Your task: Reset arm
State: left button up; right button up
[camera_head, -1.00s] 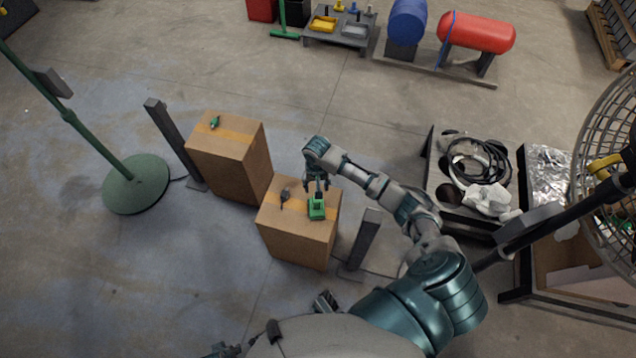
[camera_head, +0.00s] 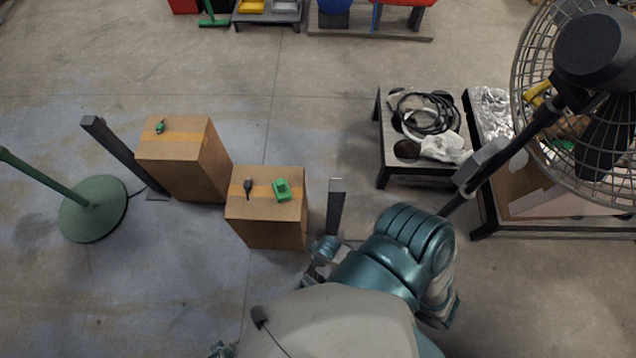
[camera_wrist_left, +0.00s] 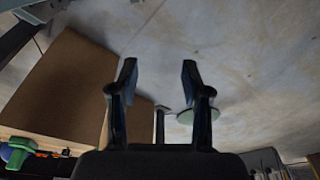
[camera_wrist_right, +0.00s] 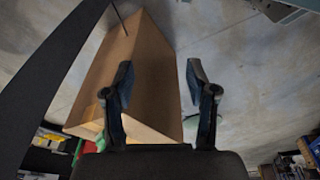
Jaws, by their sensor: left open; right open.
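My right arm is folded back close to my body in the head view, at the lower right. My right gripper (camera_wrist_right: 158,72) is open and empty in the right wrist view, with a cardboard box beyond its fingers. My left gripper (camera_wrist_left: 158,72) is open and empty in the left wrist view, with bare floor between its fingertips. In the head view, a green block-like item (camera_head: 282,189) and a small dark item (camera_head: 247,187) lie on the nearer cardboard box (camera_head: 265,233). A small green item (camera_head: 160,127) lies on the farther box (camera_head: 185,180).
Dark posts stand beside the boxes, one on the left (camera_head: 125,155) and one on the right (camera_head: 336,208). A green round stand base (camera_head: 92,210) is at left. A caged fan (camera_head: 535,60) and a low table with cables (camera_head: 405,172) are at right. The floor behind the boxes is clear.

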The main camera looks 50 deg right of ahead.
pick_arm(q)
jog(key=shift+d, duration=0.1)
pick_arm(e)
jog(key=shift+d, duration=0.1)
pick_arm(q)
jog(key=s+f+p, duration=0.3)
jog(key=f, duration=0.4)
jog(key=shift+s+a+f+p, duration=0.3)
jog(key=shift+s+a+f, duration=0.05)
pick_arm(e)
jog(key=s+f, duration=0.3)
jog(key=f, duration=0.4)
jog(key=shift+s+d+f, duration=0.2)
jog(key=shift+s+f, duration=0.1)
jog(key=shift+f, duration=0.1)
